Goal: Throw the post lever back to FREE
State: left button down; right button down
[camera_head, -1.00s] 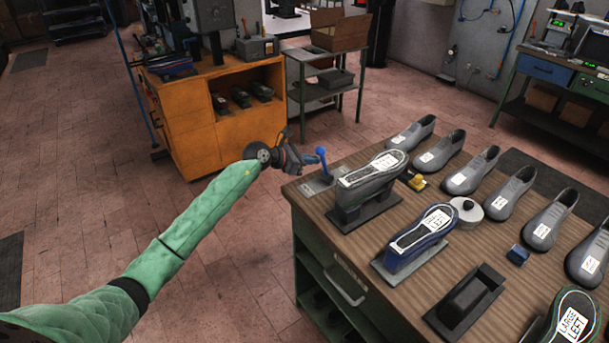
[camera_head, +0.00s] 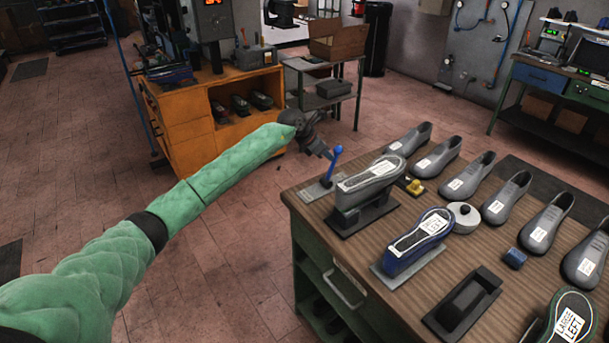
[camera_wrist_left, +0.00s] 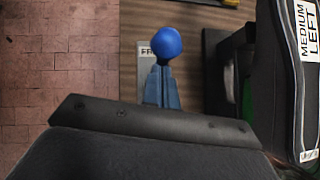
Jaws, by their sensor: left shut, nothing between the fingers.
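The post lever has a blue ball knob (camera_head: 338,149) and rises from a metal plate (camera_head: 313,192) at the bench's far left corner. It leans to the right in the head view. My left gripper (camera_head: 330,155) is shut and empty, its fingertips close against the lever's left side just below the knob. In the left wrist view the blue knob (camera_wrist_left: 166,43) shows beyond the shut fingers (camera_wrist_left: 162,88). A label on the plate (camera_wrist_left: 147,50) starts with "FR"; the rest is hidden behind the knob. I cannot tell whether the fingers touch the lever.
A grey shoe form (camera_head: 372,176) on a dark stand is right beside the lever. A blue form (camera_head: 420,238), a black tray (camera_head: 463,303) and several grey shoes fill the bench (camera_head: 380,275). An orange cabinet (camera_head: 190,122) stands behind my arm. Open floor lies left.

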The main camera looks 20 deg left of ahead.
pick_arm(q)
jog(key=shift+w+d+g, duration=0.3)
jog(key=shift+w, duration=0.05)
jog(key=shift+w+d+f+g+y+b, duration=0.2)
jog(key=shift+w+d+g+y+b, duration=0.15)
jog(key=shift+w+y+b, duration=0.2)
jog(key=shift+r+g+y, duration=0.1)
jog(key=shift+g+y, duration=0.15)
pick_arm(e)
jog(key=shift+w+a+r, duration=0.4)
jog(key=shift+w+r, duration=0.1)
jog(key=shift+r, duration=0.25)
jog(key=shift+w+a+r, duration=0.4)
jog(key=shift+w+r, duration=0.1)
jog(key=shift+r, duration=0.25)
pick_arm(q)
jog(key=shift+d, duration=0.1)
pick_arm(e)
jog(key=shift+r, duration=0.1)
jog(key=shift+d, duration=0.1)
